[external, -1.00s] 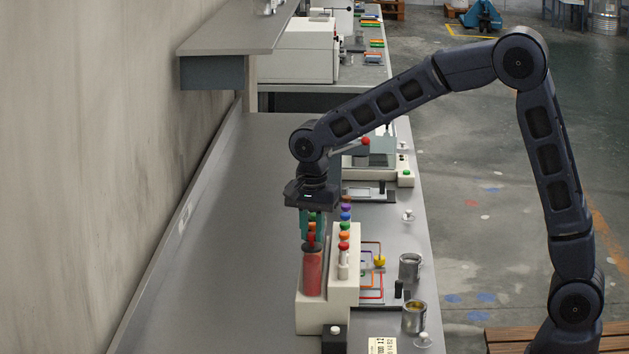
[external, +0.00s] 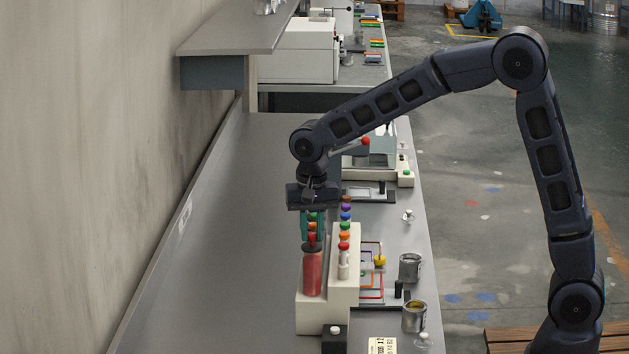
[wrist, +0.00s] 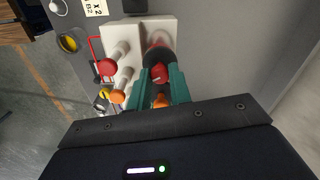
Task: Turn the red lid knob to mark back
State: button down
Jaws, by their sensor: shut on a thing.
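The red lid knob (external: 312,240) sits on the dark lid of an upright red canister (external: 313,273) at the front of a white dispenser block (external: 345,290). My gripper (external: 312,232) points straight down over it, its green fingers shut on the knob. In the wrist view the two green fingers of my gripper (wrist: 165,88) stand on either side of the red knob (wrist: 160,74). The knob bears a small pale mark, too small to read. Behind the fingers, more coloured knobs are partly hidden.
Beside the canister runs a row of coloured knobs (external: 344,237) on the white block. To the right are two metal cans (external: 410,267) and a yellow knob (external: 380,261) by coloured lines. The grey bench left of the block is clear up to the wall.

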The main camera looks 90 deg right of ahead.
jog(key=n, duration=1.1)
jog(key=shift+n, duration=0.4)
jog(key=n, duration=0.3)
jog(key=shift+n, duration=0.3)
jog(key=n, duration=0.3)
jog(key=shift+n, duration=0.4)
jog(key=n, duration=0.3)
jog(key=shift+n, duration=0.3)
jog(key=n, duration=0.3)
jog(key=shift+n, duration=2.2)
